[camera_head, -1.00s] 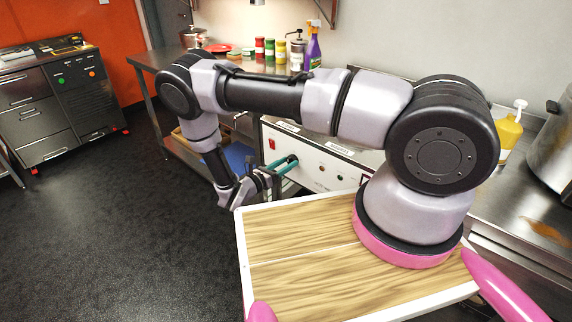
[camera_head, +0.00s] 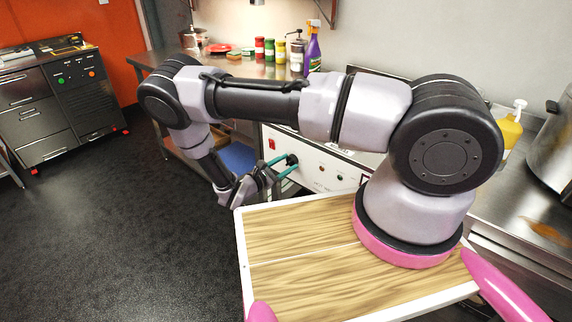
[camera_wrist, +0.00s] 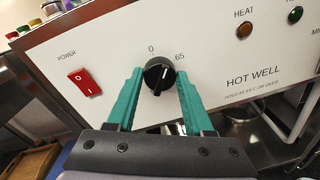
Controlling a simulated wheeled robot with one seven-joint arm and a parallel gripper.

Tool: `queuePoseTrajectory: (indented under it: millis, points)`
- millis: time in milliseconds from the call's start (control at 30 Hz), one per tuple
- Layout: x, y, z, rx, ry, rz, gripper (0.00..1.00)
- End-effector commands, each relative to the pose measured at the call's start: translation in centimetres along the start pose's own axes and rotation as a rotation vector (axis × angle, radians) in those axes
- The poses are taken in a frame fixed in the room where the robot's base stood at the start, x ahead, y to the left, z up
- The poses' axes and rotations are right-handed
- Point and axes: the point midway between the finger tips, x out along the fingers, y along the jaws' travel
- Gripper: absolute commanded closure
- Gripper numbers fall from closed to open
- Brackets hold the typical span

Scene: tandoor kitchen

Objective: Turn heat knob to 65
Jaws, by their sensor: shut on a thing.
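The heat knob (camera_wrist: 159,76) is round and black on the white front panel of the hot well (camera_wrist: 225,90). The marks 0 and 65 are printed above it, with 65 to the right. A light line runs slantwise across the knob's face; I cannot tell exactly which mark it matches. My gripper (camera_wrist: 160,73) has teal fingers on the knob's left and right sides, shut on it. In the head view my gripper (camera_head: 283,166) reaches the panel from the left front, with the knob (camera_head: 292,159) between its fingers.
A red power switch (camera_wrist: 85,82) is left of the knob. An amber lamp (camera_wrist: 244,30) and a green lamp (camera_wrist: 295,14) are to the right. A wooden-topped surface (camera_head: 300,235) lies below my arm. Bottles and jars stand on the back counter. The floor at left is clear.

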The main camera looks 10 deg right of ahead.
Motion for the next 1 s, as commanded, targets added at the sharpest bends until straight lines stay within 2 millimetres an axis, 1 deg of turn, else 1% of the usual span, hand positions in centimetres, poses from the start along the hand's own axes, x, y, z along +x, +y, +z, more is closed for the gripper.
queuePoseTrajectory:
  millis: [200, 500, 733, 1000]
  points:
    - [-0.04, -0.01, 0.06, 0.201, 0.015, 0.005, 1.00]
    - [-0.02, -0.12, 0.09, 0.440, 0.032, 0.008, 1.00]
    - [0.00, -0.19, 0.07, 0.556, 0.041, 0.009, 1.00]
    - [0.01, -0.22, 0.09, 0.616, 0.044, 0.009, 1.00]
